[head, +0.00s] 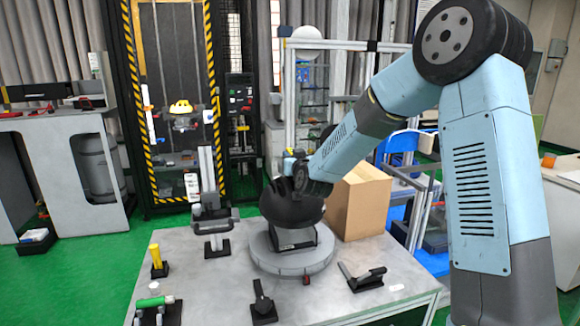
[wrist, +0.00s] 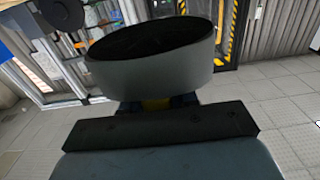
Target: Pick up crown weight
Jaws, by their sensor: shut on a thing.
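A dark, round, bowl-like thing, which I take to be the crown weight (head: 291,209), is at my gripper above the round grey turntable (head: 290,262). In the wrist view the crown weight (wrist: 150,72) shows as a dark grey ring-shaped body with a black hollow top, right in front of my gripper. My gripper (head: 294,180) is shut on it; the fingertips are mostly hidden behind the weight and the wrist. A black stand (head: 296,240) is below the weight on the turntable. I cannot tell whether the weight touches the stand.
A cardboard box (head: 358,203) stands just right of the weight. A grey clamp-like fixture (head: 214,226) stands left on the grey table (head: 225,290). Black tools (head: 362,277) lie in front. The drop tower (head: 172,100) with yellow-black edges is behind.

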